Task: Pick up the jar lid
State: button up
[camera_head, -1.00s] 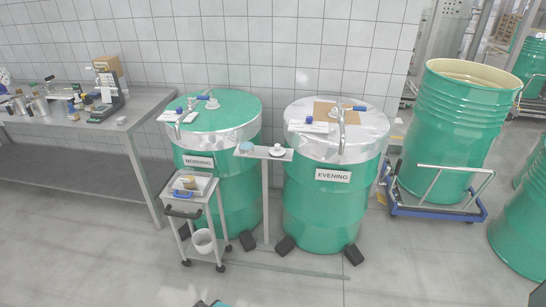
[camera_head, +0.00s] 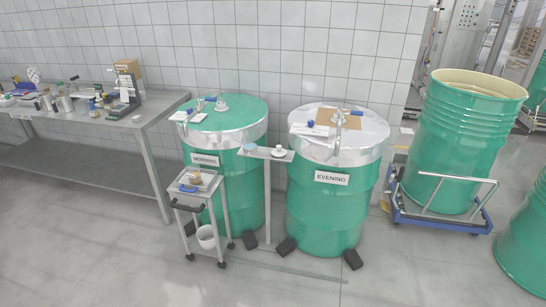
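A small flat blue disc (camera_head: 250,147) lies on the left end of the narrow shelf (camera_head: 266,155) on a post between the two green drums. It may be the jar lid, but it is too small to be sure. A small white cup-like piece (camera_head: 279,150) sits on the right end of that shelf. A small jar-like container with tan contents (camera_head: 195,179) stands on the top of the white cart (camera_head: 210,186), behind a blue item (camera_head: 187,189). My gripper is not in view.
The MORNING drum (camera_head: 236,160) and EVENING drum (camera_head: 317,215) flank the shelf post, with black blocks at their feet. A cluttered bench (camera_head: 165,110) stands left. An open drum (camera_head: 455,150) sits on a blue dolly (camera_head: 435,218) right. The front floor is clear.

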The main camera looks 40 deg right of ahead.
aim_at(279, 152)
jog(key=z, duration=0.2)
jog(key=i, duration=0.85)
jog(key=u, duration=0.05)
